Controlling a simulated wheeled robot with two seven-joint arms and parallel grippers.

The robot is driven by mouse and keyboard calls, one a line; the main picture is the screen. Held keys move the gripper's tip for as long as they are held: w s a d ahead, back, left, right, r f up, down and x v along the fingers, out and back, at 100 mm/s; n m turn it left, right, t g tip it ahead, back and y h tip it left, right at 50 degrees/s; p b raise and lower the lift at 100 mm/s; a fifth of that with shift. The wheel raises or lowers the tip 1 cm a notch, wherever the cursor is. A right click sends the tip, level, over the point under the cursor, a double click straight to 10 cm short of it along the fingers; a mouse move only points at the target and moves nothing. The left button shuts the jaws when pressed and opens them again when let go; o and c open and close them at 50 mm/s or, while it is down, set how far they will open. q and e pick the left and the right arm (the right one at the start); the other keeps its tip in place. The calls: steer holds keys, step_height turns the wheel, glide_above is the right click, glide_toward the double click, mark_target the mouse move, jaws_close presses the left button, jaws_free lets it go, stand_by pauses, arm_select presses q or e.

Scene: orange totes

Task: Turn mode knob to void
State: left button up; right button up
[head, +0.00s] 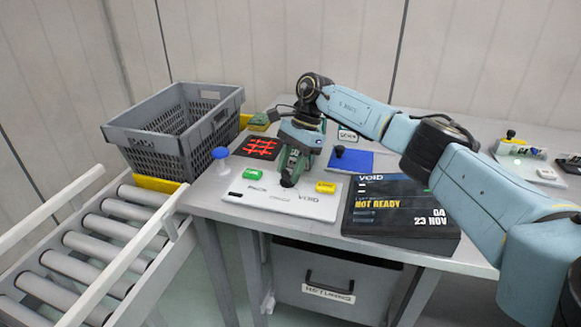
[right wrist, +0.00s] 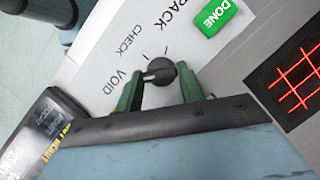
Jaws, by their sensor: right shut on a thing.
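The black mode knob (right wrist: 165,74) sits on a white panel (head: 270,202) printed PACK, CHECK and VOID. In the right wrist view its pale pointer mark faces left, towards the VOID label (right wrist: 126,84). My right gripper (head: 288,178) reaches down over the panel. In the right wrist view its green fingers (right wrist: 160,88) stand on both sides of the knob, shut on it. My left gripper is not in view.
A green DONE button (right wrist: 215,16) and a yellow button (head: 326,187) are on the panel. A blue-topped plunger (head: 220,154) stands left of it. A red-lit grid (head: 262,147) and blue mat (head: 352,160) lie behind. A grey crate (head: 180,130) is by the roller conveyor (head: 105,230).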

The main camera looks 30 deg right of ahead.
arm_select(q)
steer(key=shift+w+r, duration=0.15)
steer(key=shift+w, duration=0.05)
arm_select(e)
steer(key=shift+n, duration=0.7)
steer(key=o, duration=1)
steer(key=shift+r, duration=0.1)
steer(key=shift+w+d+r, duration=0.1)
steer(key=shift+d+r, duration=0.05)
steer(key=shift+r, duration=0.1)
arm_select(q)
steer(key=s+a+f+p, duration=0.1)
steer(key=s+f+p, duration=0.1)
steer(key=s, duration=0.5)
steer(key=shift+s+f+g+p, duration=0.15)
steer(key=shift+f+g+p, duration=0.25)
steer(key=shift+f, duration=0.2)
arm_select(e)
steer(key=v, duration=1.2)
steer(key=shift+w+r, duration=0.25)
steer(key=shift+r, duration=0.15)
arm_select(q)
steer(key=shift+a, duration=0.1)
